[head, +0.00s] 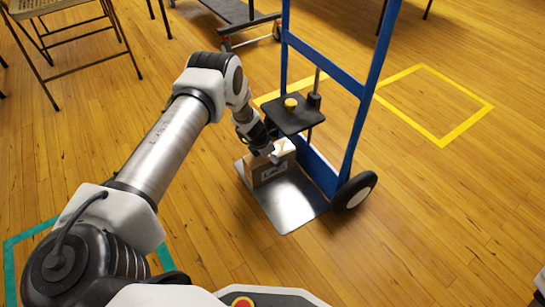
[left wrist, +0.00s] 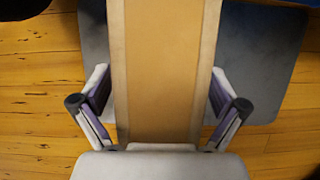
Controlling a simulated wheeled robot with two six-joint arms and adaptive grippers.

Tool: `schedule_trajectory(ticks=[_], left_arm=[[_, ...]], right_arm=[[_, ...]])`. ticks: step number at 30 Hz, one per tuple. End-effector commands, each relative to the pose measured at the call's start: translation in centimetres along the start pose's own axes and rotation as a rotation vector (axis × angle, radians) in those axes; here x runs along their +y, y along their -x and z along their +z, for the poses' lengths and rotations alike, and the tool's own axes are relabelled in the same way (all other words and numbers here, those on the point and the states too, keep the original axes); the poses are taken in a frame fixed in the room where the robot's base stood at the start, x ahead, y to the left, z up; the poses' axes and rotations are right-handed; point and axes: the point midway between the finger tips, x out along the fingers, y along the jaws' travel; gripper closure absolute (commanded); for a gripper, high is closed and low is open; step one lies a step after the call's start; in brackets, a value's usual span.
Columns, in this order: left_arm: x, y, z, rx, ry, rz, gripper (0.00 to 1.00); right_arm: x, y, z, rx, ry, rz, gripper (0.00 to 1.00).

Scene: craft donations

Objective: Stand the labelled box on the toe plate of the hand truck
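The labelled box (head: 267,171) is a small tan carton with a dark-and-white label on its front. It appears upright on the grey metal toe plate (head: 290,208) of the blue hand truck (head: 338,72). My left gripper (head: 268,151) reaches down over the box, hiding part of it. In the left wrist view the box (left wrist: 163,70) fills the space between the fingers (left wrist: 162,85), and both fingertips meet its sides. The toe plate (left wrist: 262,60) shows beyond it.
A black wheel (head: 354,191) stands right of the plate. A folding chair (head: 70,50) and a cart (head: 240,15) stand behind. Floor at right is clear.

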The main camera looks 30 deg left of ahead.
Motion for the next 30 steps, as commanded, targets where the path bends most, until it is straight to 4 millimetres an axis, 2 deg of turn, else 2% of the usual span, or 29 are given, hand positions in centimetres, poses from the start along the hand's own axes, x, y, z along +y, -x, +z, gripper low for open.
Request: schedule_trajectory(ticks=[5, 8, 15, 18, 30], left_arm=[[0.0, 0.1, 0.1, 0.0, 0.0, 0.0, 0.03], [0.1, 1.0, 0.3, -0.001, 0.001, 0.0, 0.03], [0.0, 6.1, 0.4, -0.002, 0.002, -0.001, 0.03], [0.1, 7.4, 0.3, -0.002, 0.003, 0.0, 0.03], [0.0, 7.8, 0.1, -0.001, -0.001, 0.0, 0.03]], right_arm=[[0.0, 0.1, 0.0, 0.0, 0.0, 0.0, 0.6], [0.0, 0.9, 0.1, -0.004, -0.002, 0.0, 0.6], [-0.1, 4.0, 0.5, -0.015, -0.003, -0.002, 0.6], [-0.1, 4.5, 0.5, -0.016, -0.001, -0.002, 0.6], [-0.1, 4.4, 0.5, -0.017, 0.0, -0.002, 0.6]])
